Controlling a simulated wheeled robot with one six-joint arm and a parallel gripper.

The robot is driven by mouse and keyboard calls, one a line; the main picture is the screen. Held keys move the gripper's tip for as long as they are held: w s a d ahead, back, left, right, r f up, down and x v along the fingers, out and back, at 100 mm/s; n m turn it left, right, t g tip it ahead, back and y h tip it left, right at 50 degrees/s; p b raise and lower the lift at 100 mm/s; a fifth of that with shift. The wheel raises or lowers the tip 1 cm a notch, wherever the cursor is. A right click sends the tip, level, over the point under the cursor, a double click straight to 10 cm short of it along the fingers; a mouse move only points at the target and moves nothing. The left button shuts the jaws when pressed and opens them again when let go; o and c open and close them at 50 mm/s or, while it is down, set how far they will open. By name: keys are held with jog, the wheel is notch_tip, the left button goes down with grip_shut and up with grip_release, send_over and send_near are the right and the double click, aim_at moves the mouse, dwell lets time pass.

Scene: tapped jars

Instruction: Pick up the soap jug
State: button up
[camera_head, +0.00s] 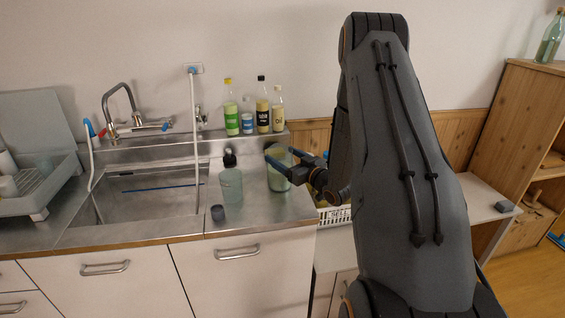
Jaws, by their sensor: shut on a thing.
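A wide, clear jug with pale greenish contents (279,178), which looks like the soap jug, stands or hovers at the right end of the steel counter; I cannot tell whether its base touches. My gripper (281,160) reaches in from the right and is shut on this jug, with its dark fingers around the upper body. The fingers and wrist hide part of the jug's right side. A clear pump bottle with a dark top (231,186) stands upright to the left of the jug, apart from it.
Several bottles, including a green-labelled one (231,113), line the back ledge. The sink (150,203) is left, with a tap (122,105). A white basket (337,215) is below right.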

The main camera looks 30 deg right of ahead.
notch_tip(320, 180, up, 10)
jog(key=b, duration=0.2)
jog(key=shift+b, duration=0.35)
dwell(0.8)
